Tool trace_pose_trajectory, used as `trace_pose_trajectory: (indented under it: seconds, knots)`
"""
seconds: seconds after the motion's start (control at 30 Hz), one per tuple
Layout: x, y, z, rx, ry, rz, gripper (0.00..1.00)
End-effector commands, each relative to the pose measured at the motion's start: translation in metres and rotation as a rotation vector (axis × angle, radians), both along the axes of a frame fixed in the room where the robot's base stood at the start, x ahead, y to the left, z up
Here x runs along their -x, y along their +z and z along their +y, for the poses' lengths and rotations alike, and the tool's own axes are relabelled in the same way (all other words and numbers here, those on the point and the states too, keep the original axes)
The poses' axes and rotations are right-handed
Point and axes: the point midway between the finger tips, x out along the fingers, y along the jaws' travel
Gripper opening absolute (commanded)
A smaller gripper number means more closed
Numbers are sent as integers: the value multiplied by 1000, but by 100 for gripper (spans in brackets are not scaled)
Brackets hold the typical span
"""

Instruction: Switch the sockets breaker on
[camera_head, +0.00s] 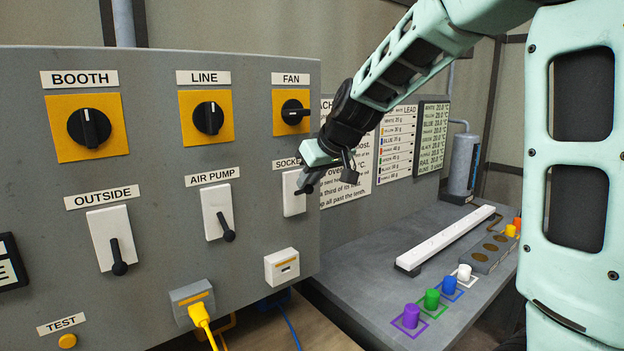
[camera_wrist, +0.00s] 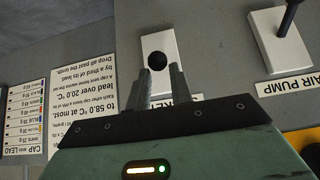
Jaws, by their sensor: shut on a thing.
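The sockets breaker is a white plate (camera_head: 291,203) with a black lever, on the grey panel under a partly covered SOCKETS label (camera_head: 286,163). My gripper (camera_head: 312,183) is at this plate from the right and hides part of it. In the wrist view the plate (camera_wrist: 153,43) stands ahead and the lever's round black knob (camera_wrist: 157,61) shows between the tips of my gripper (camera_wrist: 162,75). The fingers are shut on the lever. Its exact tilt is hard to tell behind the fingers.
The air pump breaker (camera_head: 215,203) and outside breaker (camera_head: 108,225) are to the left, levers down. Yellow-backed rotary knobs, including the fan knob (camera_head: 293,111), sit above. A white socket box (camera_head: 282,267) is below. A bench (camera_head: 385,290) with coloured caps lies right.

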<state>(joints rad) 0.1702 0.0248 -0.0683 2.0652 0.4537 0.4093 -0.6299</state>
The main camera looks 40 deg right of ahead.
Motion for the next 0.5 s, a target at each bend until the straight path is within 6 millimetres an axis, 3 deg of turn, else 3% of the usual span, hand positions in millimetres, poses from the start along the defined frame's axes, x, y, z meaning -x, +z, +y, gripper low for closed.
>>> trace_pose_trajectory:
  seconds: [0.1,0.13,0.5]
  knots:
    - [-3,8,0,1,-1,-4,6]
    - [-3,8,-1,1,-1,-4,0]
    - [-4,9,0,1,0,-1,0]
